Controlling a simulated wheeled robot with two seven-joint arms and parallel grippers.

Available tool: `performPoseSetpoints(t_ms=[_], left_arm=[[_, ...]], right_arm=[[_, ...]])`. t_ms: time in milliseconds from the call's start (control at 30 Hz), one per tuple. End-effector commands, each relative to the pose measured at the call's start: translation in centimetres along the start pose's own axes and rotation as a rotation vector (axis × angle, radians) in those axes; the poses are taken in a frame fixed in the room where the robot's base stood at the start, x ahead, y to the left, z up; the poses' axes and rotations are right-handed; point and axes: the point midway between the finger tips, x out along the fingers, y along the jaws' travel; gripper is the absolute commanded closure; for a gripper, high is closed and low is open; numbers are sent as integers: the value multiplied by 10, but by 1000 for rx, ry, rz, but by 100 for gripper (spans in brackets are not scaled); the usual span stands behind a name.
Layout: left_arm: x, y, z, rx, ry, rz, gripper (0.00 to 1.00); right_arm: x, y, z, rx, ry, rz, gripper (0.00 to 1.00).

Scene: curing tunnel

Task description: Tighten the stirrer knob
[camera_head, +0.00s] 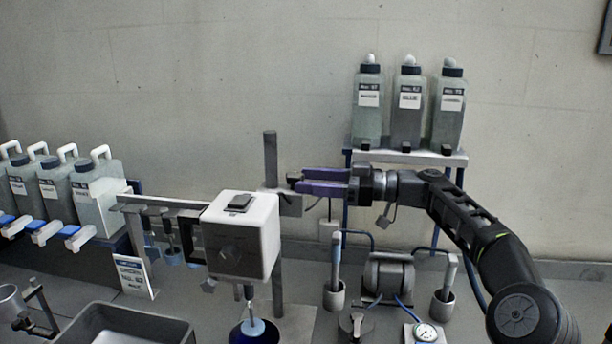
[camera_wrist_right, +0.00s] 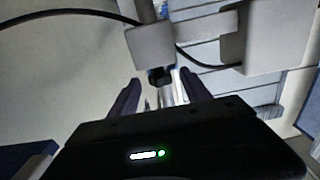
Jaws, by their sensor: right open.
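The stirrer has a white motor box (camera_head: 258,240) held on an upright post (camera_head: 271,160) by a grey clamp block (camera_head: 290,205). In the right wrist view a dark knob (camera_wrist_right: 160,76) sticks out of the clamp block (camera_wrist_right: 150,47) toward me. My right gripper (camera_head: 296,181) is open, its purple fingers pointing left beside the post at clamp height. In the wrist view its fingertips (camera_wrist_right: 162,84) lie either side of the knob's line, with gaps; I cannot tell whether they reach around it. My left gripper is out of view.
Several jugs (camera_head: 98,200) stand at the left. Three bottles (camera_head: 408,110) stand on a rack (camera_head: 458,160) behind my right arm. A pump (camera_head: 388,275), pestle-like tools in cups (camera_head: 334,297) and a gauge (camera_head: 426,333) lie below. A grey tray (camera_head: 185,325) is at the front left.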

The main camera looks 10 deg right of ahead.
Motion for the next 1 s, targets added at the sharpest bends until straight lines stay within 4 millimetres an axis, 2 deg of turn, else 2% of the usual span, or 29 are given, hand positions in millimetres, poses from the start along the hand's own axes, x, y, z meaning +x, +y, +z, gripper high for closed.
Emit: performPoseSetpoints(t_ms=[133, 433, 1000], left_arm=[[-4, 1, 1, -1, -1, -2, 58], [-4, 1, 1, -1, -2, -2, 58], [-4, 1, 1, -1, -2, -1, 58]], right_arm=[[12, 0, 0, 0, 0, -1, 44], [13, 0, 1, 0, -1, 0, 45], [13, 0, 0, 0, -1, 0, 92]])
